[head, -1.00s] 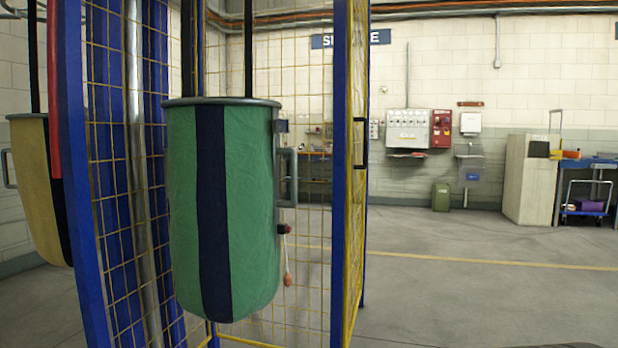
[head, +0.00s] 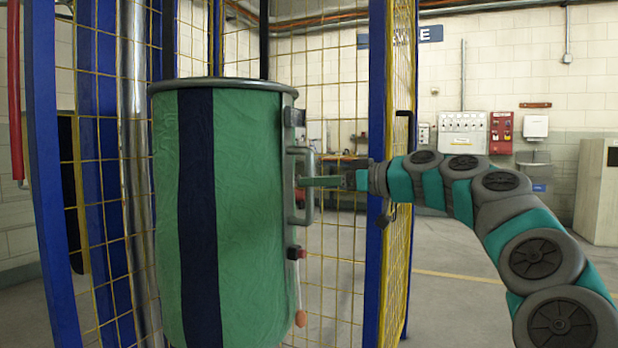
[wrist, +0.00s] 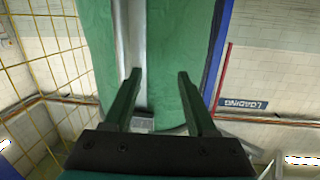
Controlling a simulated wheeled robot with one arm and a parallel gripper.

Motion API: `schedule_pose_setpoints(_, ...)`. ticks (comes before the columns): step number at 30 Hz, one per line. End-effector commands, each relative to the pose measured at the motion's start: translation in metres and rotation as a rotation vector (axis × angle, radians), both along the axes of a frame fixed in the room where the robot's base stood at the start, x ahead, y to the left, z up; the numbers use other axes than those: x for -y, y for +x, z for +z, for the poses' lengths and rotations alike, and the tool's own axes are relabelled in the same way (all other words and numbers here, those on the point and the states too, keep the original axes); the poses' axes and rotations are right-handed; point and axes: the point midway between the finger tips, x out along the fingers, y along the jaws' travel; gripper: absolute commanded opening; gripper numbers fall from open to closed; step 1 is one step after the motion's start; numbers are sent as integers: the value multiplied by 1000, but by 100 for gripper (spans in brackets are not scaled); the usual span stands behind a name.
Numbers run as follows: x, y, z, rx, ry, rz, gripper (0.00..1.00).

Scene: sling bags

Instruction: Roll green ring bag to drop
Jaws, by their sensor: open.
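The green ring bag (head: 245,220) hangs upright from a dark strap, with a navy stripe and a grey metal ring (head: 222,84) at its top. A grey D-shaped handle (head: 291,186) stands out from its right side.
A blue post (head: 376,240) and yellow mesh panel (head: 400,170) stand close behind my gripper. Another blue post (head: 50,190) and mesh are left of the bag. A red pole (head: 15,100) is at the far left. Floor at the right is open.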

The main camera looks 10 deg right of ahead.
Motion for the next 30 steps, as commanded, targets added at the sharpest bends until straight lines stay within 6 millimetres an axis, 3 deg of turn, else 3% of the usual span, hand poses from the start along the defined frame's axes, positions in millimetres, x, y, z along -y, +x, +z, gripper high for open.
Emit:
schedule_pose_setpoints(3,32,16,8,67,17,-52,57)
schedule_pose_setpoints(8,46,24,11,99,22,-76,57)
schedule_pose_setpoints(14,36,35,10,99,20,-76,57)
schedule_pose_setpoints(24,2,72,11,96,21,-77,57)
schedule_pose_setpoints(30,-6,80,11,98,23,-77,57)
